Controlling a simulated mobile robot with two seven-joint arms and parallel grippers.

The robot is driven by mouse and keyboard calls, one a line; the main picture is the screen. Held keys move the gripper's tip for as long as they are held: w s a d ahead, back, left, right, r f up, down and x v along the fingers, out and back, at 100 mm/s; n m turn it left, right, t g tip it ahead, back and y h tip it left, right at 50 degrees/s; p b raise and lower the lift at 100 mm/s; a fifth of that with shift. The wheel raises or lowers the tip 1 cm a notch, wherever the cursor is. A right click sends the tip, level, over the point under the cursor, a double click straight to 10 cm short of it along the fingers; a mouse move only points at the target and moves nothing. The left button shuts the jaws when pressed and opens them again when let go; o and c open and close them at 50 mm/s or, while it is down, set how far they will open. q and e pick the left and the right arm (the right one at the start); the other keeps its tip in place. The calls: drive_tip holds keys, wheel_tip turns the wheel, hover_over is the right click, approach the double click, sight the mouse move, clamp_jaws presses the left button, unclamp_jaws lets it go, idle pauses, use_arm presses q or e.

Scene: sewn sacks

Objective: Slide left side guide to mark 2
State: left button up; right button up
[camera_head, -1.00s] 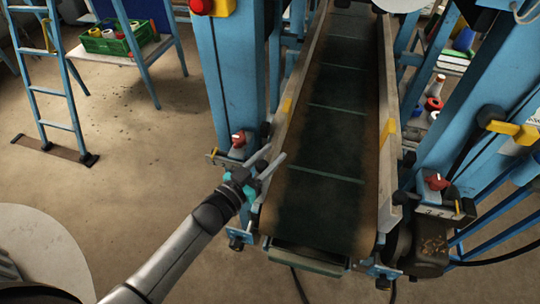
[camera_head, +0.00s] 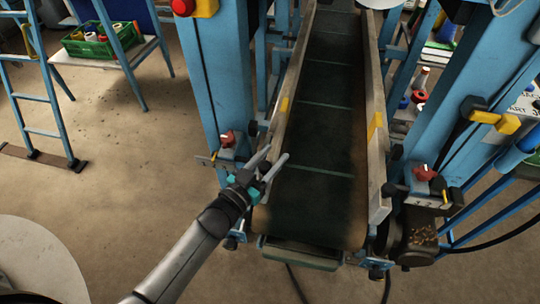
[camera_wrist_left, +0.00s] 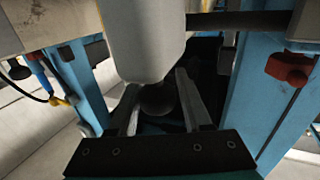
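The left side guide (camera_head: 291,80) is a long pale rail along the left edge of the dark conveyor belt (camera_head: 318,130), with a yellow patch on its face. A red knob (camera_head: 228,138) with a small scale plate and yellow pointer (camera_head: 213,157) sits on the left blue post. My left gripper (camera_head: 275,158) is at the near end of the left guide, with its fingers apart. In the left wrist view, a dark round knob (camera_wrist_left: 158,98) shows between the fingers (camera_wrist_left: 160,112); contact is not clear. The red knob is at right there (camera_wrist_left: 288,68). The mark numbers are unreadable.
The right side guide (camera_head: 375,110) runs along the other belt edge, with a second red knob (camera_head: 425,172) on its bracket. Blue posts (camera_head: 222,75) flank the conveyor. A ladder (camera_head: 38,98) and a green crate (camera_head: 100,45) stand back left.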

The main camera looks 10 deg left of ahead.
use_arm(q)
drive_tip(key=shift+o, duration=1.4)
drive_tip(key=p+v, duration=0.1)
drive_tip(key=v, duration=1.4)
drive_tip(key=shift+s, duration=0.15)
drive_tip(key=shift+a, duration=0.1)
